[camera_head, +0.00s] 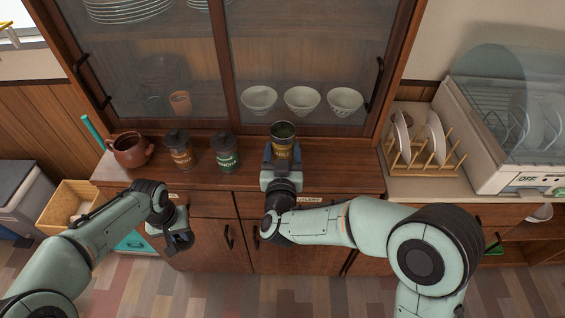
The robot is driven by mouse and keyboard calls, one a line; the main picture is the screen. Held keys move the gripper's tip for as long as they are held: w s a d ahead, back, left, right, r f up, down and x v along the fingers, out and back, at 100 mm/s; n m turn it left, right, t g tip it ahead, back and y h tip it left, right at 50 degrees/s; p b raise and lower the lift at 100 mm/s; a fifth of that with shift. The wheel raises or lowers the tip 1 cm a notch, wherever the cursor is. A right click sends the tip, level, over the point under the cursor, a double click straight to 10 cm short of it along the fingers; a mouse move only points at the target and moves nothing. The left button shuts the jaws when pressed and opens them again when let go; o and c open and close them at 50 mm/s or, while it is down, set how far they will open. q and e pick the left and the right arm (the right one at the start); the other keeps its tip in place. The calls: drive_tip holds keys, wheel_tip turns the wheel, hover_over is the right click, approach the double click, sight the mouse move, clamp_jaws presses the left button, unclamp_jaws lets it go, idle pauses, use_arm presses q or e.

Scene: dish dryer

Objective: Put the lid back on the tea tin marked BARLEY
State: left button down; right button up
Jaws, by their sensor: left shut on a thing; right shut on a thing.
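An open tea tin (284,149) with a yellowish label stands on the brown counter by the cabinet, its round mouth facing up without a lid. Its lettering is too small and covered to read. My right gripper (282,160) is shut around this tin from the front. My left gripper (178,238) is in front of the counter's edge, low and to the left, shut on a dark object that looks like the tin lid (181,243); the fingers partly hide it. Two lidded dark tins, one with an orange-brown label (181,156) and one with a green label (227,158), stand left of the open tin.
A brown pot (130,150) stands at the counter's left end. White bowls (302,100) sit behind the cabinet's glass. A wooden plate rack (428,160) and a dish dryer (500,150) are at the right. The counter right of the open tin is clear.

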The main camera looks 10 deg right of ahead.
use_arm(q)
drive_tip(key=shift+f+b, duration=0.5)
drive_tip(key=shift+f, duration=0.1)
use_arm(e)
drive_tip(key=shift+f, duration=2.1)
use_arm(q)
drive_tip(key=shift+f, duration=0.1)
use_arm(e)
drive_tip(key=shift+f, duration=0.1)
use_arm(q)
drive_tip(key=shift+f, duration=0.1)
use_arm(e)
drive_tip(key=o, duration=1.1)
drive_tip(key=shift+f, duration=0.15)
drive_tip(key=o, duration=0.4)
